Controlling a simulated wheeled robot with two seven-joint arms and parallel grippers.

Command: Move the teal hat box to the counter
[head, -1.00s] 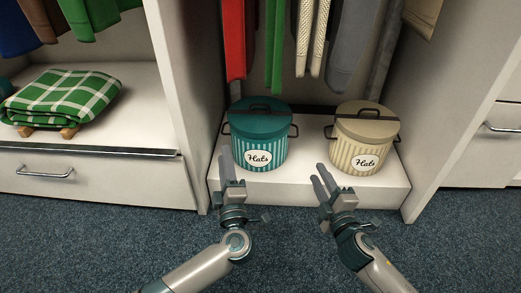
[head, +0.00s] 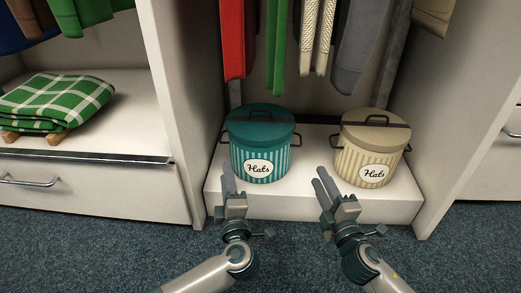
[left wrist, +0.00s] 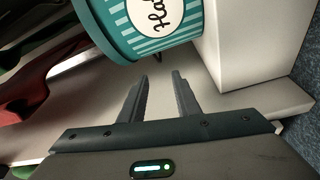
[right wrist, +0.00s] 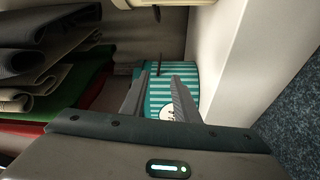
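The teal hat box (head: 261,143) stands upright on the low white shelf of the wardrobe, with a dark handle on its lid, side handles and a "Hats" label. It also shows in the left wrist view (left wrist: 150,30) and in the right wrist view (right wrist: 158,85). My left gripper (head: 229,180) is open and empty, in front of the box's lower left side and apart from it. My right gripper (head: 324,186) is open and empty, in front of the gap between the teal box and the cream box. No counter can be made out.
A cream hat box (head: 371,148) stands right of the teal one on the shelf (head: 310,200). Clothes (head: 276,45) hang above. Wardrobe side panels (head: 185,110) stand on both sides. A green checked blanket (head: 55,102) lies on the left shelf above a drawer (head: 80,190). Blue carpet is in front.

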